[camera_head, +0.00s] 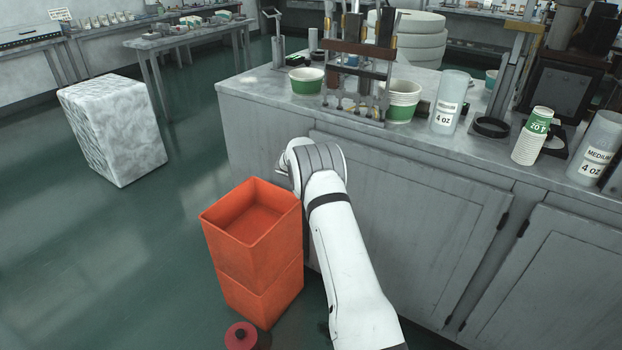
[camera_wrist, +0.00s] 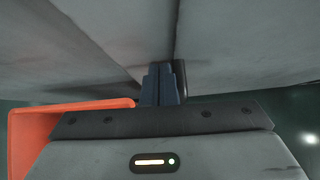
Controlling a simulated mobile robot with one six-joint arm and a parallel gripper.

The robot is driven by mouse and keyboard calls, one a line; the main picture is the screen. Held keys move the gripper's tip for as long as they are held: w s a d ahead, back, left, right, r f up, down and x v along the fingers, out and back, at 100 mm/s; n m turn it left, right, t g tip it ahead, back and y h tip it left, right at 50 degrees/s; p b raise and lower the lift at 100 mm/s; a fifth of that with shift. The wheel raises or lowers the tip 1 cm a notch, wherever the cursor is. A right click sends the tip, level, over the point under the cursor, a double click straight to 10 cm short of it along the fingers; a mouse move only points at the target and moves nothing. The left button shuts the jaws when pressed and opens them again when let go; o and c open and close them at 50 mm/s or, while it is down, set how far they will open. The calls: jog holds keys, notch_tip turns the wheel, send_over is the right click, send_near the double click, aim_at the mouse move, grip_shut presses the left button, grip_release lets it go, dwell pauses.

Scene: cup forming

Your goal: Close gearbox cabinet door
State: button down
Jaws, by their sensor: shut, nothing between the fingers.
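Grey cabinet doors sit under the counter in the head view: a wide door (camera_head: 420,225) behind my arm and another door (camera_head: 555,285) at right. Both look flush with the cabinet front. I cannot tell which is the gearbox door. In the wrist view my gripper (camera_wrist: 162,72) is shut and empty, its dark fingertips close to grey panels (camera_wrist: 230,45) and a seam. A dark upright part (camera_wrist: 181,78), perhaps a handle, stands just right of the fingers. I cannot tell whether they touch. In the head view my arm hides the gripper.
Stacked orange bins (camera_head: 255,270) stand left of my arm; orange also shows in the wrist view (camera_wrist: 25,135). A red round object (camera_head: 240,336) is in front. The counter (camera_head: 260,88) holds cups and machinery. A white block (camera_head: 115,130) stands left on open green floor.

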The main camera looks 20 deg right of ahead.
jog(key=shift+w+d+r, duration=0.4)
jog(key=shift+d+r, duration=0.2)
jog(key=shift+r, duration=0.1)
jog(key=s+a+r+b, duration=0.1)
jog(key=s+a+r, duration=0.5)
jog(key=s+a, duration=0.3)
jog(key=s+a+r+n+t+y+p, duration=0.1)
jog(key=a+r+n+t+y+p, duration=0.2)
jog(key=r+n, duration=0.65)
jog(key=s+a+r+n+t+y+p, duration=0.1)
jog(key=a+r+n+t+y, duration=0.2)
jog(key=r+n, duration=0.65)
jog(key=s+a+r+n+g+y+p, duration=0.1)
jog(key=s+a+r+n+y, duration=0.1)
jog(key=s+a+r+n, duration=0.25)
jog(key=s+a+r+n+y+p, duration=0.1)
jog(key=s+a+r+n+y, duration=0.15)
jog(key=s+n, duration=0.35)
jog(key=s+d+n+g+h+p, duration=0.1)
jog(key=s+n, duration=0.4)
jog(key=s, duration=0.6)
jog(key=s+d+f+n+g+h+p, duration=0.1)
jog(key=s+d+n+g, duration=0.2)
jog(key=s+n, duration=0.3)
jog(key=s+d+n+g+h+p, duration=0.1)
jog(key=s+n+g, duration=0.2)
jog(key=s, duration=1.3)
jog(key=n, duration=0.3)
jog(key=shift+d+f+g, duration=0.4)
